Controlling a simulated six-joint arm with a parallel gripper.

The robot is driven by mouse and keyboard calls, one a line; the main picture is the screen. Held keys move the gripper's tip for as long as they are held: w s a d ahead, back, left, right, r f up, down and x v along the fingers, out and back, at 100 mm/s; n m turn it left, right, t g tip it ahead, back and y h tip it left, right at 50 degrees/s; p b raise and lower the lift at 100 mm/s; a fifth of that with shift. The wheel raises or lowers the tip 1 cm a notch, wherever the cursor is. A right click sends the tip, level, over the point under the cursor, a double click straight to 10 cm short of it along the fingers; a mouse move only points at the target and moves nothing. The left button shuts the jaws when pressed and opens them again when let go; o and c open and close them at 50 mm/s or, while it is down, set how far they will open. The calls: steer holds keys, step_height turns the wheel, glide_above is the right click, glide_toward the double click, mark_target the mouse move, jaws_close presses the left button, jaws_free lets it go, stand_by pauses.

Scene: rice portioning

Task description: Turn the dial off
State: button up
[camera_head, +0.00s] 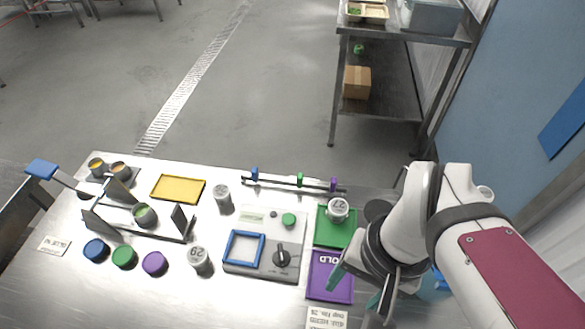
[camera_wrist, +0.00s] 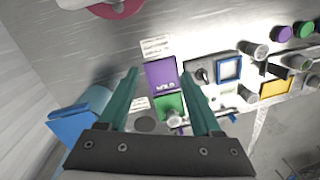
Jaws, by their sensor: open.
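The dial (camera_head: 282,257) is a black knob on the front right of a grey panel box (camera_head: 262,273), beside a blue square frame (camera_head: 229,249). A pale pointer mark shows on it, but its setting is too small to read. It also shows in the wrist view (camera_wrist: 203,75), to the right of my fingertips. My gripper (camera_head: 358,303) is open and empty, with two teal fingers apart. It is to the right of the dial, over the right side of the purple tray (camera_head: 318,289), and touches nothing that I can see.
A green tray (camera_head: 325,238) holding a can (camera_head: 338,209) is behind the purple tray. Another can (camera_head: 200,261) stands left of the panel. A rail with coloured clips (camera_head: 275,182) lies behind.

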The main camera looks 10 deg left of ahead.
steer(key=w+a+n, duration=0.1)
steer(key=w, duration=0.1)
steer(key=w+a+n, duration=0.2)
steer(key=w+a, duration=0.1)
steer(key=shift+w+r+h, duration=0.1)
steer(key=shift+w+h, duration=0.2)
steer(key=shift+h, duration=0.1)
steer(key=shift+c, duration=1.1)
steer(key=n, duration=0.5)
glide_above(281, 252)
step_height(281, 252, down, 2)
steer(key=f, duration=0.1)
steer(key=shift+h, duration=0.3)
step_height(281, 252, down, 15)
steer(key=shift+f, duration=0.1)
jaws_close()
